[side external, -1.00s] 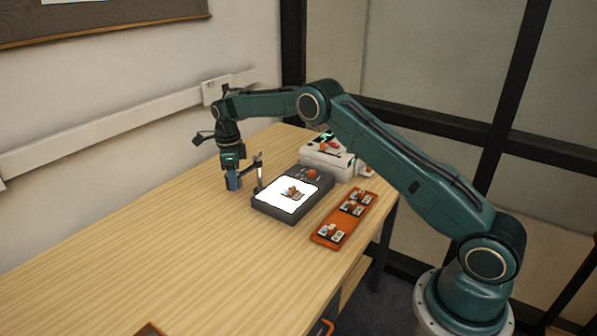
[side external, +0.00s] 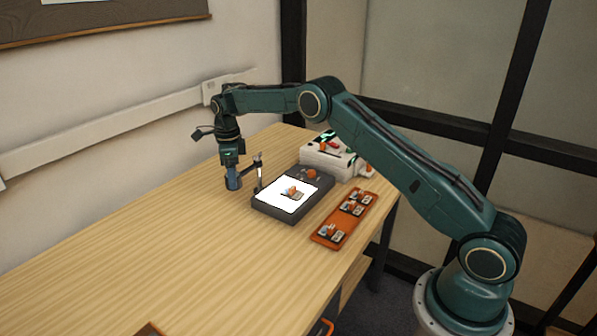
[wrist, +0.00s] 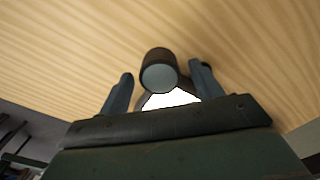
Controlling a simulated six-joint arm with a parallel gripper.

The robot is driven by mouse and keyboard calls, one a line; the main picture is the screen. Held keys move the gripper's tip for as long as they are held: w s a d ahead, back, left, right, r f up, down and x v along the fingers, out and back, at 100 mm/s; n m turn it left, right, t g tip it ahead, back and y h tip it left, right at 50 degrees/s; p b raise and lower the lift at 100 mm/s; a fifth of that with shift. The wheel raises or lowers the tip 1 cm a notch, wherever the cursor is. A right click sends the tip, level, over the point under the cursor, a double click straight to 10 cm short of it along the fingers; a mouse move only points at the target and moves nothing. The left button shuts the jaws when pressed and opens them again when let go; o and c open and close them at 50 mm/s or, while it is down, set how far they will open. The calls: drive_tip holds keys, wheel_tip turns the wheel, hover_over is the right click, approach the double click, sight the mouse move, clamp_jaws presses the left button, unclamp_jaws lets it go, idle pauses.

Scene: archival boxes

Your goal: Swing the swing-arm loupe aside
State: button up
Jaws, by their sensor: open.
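The loupe's dark round head with a grey lens (wrist: 158,78) is in the wrist view, between the two blue-grey fingers of my gripper (wrist: 161,69). The fingers are open, and gaps show on both sides of the head. In the side view, my gripper (side external: 233,182) points down just left of the loupe's upright post (side external: 259,175). The post stands at the left edge of the dark light box (side external: 278,213). The loupe head is largely hidden by the fingers there. The lit white panel (side external: 275,188) carries a small orange and grey item (side external: 292,193).
An orange tray (side external: 327,242) with several small pieces lies right of the light box. A white box (side external: 322,158) with items on top stands behind it. The wooden table is clear to the left and front. A wall with a white rail stands behind.

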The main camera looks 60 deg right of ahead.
wheel_tip(320, 180, up, 12)
drive_tip(key=shift+r, duration=0.25)
idle(0.3)
idle(0.3)
drive_tip(key=s+a+r+n+t, duration=0.1)
drive_tip(key=s+a+r+n, duration=0.2)
drive_tip(key=s+r+n, duration=0.55)
drive_tip(key=s+a+r+n+t, duration=0.2)
drive_tip(key=s+r+n, duration=0.3)
drive_tip(key=s+r, duration=0.5)
drive_tip(key=s+a+f+n+t, duration=0.1)
drive_tip(key=s+f+n, duration=0.2)
drive_tip(key=s, duration=0.6)
drive_tip(key=s+a+f+n, duration=0.1)
drive_tip(key=s+f+n, duration=0.2)
drive_tip(key=s+n, duration=0.3)
drive_tip(key=s+f+n+t, duration=0.1)
drive_tip(key=s+f+n, duration=0.3)
drive_tip(key=s, duration=0.8)
drive_tip(key=shift+a+t, duration=0.3)
drive_tip(key=shift+a, duration=0.1)
